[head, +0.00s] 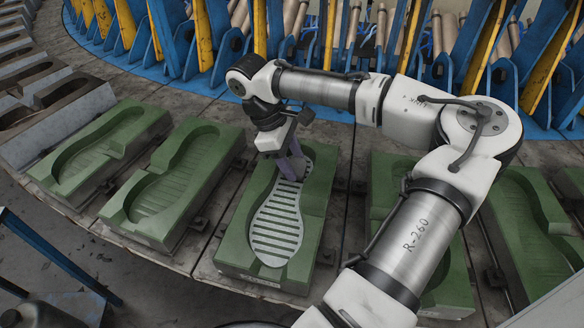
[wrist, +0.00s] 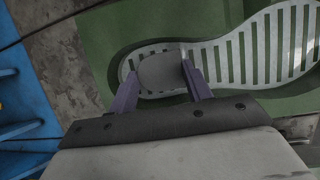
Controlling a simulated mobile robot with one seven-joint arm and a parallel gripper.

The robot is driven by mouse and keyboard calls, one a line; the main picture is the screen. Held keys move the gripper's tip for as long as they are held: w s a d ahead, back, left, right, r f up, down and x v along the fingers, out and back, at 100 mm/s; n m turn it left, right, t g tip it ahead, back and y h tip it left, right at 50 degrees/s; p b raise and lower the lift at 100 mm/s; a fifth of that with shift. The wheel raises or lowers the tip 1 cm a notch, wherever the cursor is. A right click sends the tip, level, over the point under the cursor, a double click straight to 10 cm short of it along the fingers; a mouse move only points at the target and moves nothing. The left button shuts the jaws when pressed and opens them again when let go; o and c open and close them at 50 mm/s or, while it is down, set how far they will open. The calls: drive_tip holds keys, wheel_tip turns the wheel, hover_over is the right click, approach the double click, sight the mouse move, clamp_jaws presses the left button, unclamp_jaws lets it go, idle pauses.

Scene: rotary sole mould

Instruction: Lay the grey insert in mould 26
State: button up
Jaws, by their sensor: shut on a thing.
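The grey insert (head: 275,220) is a slatted sole shape with a plain heel pad. It lies flat along the cavity of the green mould (head: 237,215) under my arm, its outline close to the cavity's. I cannot tell whether it rests on the cavity floor or hangs just above it. My gripper (head: 291,166) is at the insert's far end. In the wrist view its two purple fingers (wrist: 160,77) close on both sides of the heel pad of the insert (wrist: 235,58), with the mould (wrist: 100,40) around it. No mould number is readable.
Two empty green moulds (head: 172,232) (head: 55,190) stand to the left on the grey ring. More moulds (head: 535,265) stand to the right, one partly behind my arm. Blue and yellow uprights (head: 260,30) line the far side. Blue rails (head: 55,262) are at the lower left.

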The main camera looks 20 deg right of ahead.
drive_tip(key=shift+f, duration=0.15)
drive_tip(key=o, duration=1)
drive_tip(key=shift+f, duration=0.1)
drive_tip(key=b+v, duration=0.1)
drive_tip(key=v, duration=1.1)
